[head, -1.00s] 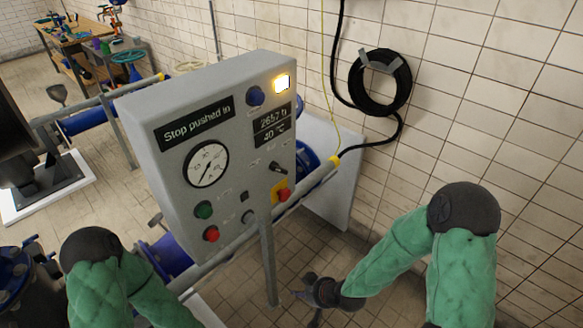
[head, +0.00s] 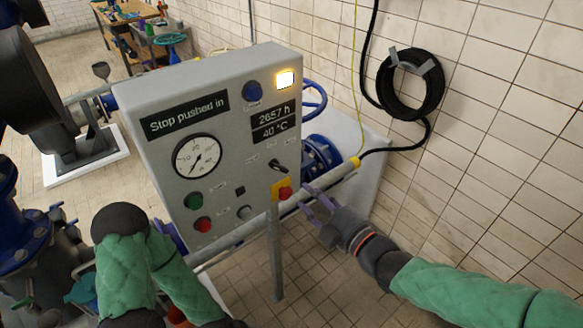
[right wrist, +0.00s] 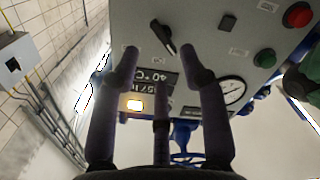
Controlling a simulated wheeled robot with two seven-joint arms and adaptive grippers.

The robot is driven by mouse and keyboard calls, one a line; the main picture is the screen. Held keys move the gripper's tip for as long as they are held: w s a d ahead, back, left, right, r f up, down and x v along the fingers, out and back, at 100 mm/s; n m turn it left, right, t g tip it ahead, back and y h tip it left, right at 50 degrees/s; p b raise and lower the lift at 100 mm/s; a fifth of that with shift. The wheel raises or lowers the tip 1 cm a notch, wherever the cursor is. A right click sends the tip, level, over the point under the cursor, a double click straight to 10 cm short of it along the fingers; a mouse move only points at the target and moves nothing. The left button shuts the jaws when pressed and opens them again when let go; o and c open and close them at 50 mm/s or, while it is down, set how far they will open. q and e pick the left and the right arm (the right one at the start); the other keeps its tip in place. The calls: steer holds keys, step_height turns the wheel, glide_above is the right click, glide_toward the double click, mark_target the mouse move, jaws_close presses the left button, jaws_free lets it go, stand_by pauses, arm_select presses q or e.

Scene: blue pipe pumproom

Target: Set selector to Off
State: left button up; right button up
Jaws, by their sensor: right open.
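The grey control panel (head: 215,115) stands on a post in the middle of the head view. Its selector, a small black knob (head: 279,167) with a pale marking, sits on the right of its face, above a red mushroom button (head: 285,193) on a yellow plate. In the right wrist view the panel appears turned over, and the selector (right wrist: 166,40) shows slantwise beyond the fingertips. My right gripper (head: 308,200) is open and empty, just right of and below the selector; it also shows in the right wrist view (right wrist: 159,62). My left gripper is not in view.
The panel also bears a gauge (head: 197,156), a green button (head: 194,200), a red button (head: 203,225), a lit lamp (head: 285,79) and a display reading "Stop pushed in" (head: 186,115). A pipe rail (head: 322,184) runs below. A cable coil (head: 411,84) hangs on the wall.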

mark_target(283, 169)
steer(key=shift+n+y, duration=0.3)
steer(key=shift+n, duration=0.1)
steer(key=x, duration=0.3)
steer(key=r+x, duration=0.1)
steer(key=x, duration=0.6)
steer(key=shift+w+a+r+b, duration=0.1)
steer(key=shift+a+r+b, duration=0.15)
steer(key=shift+b, duration=0.05)
jaws_close()
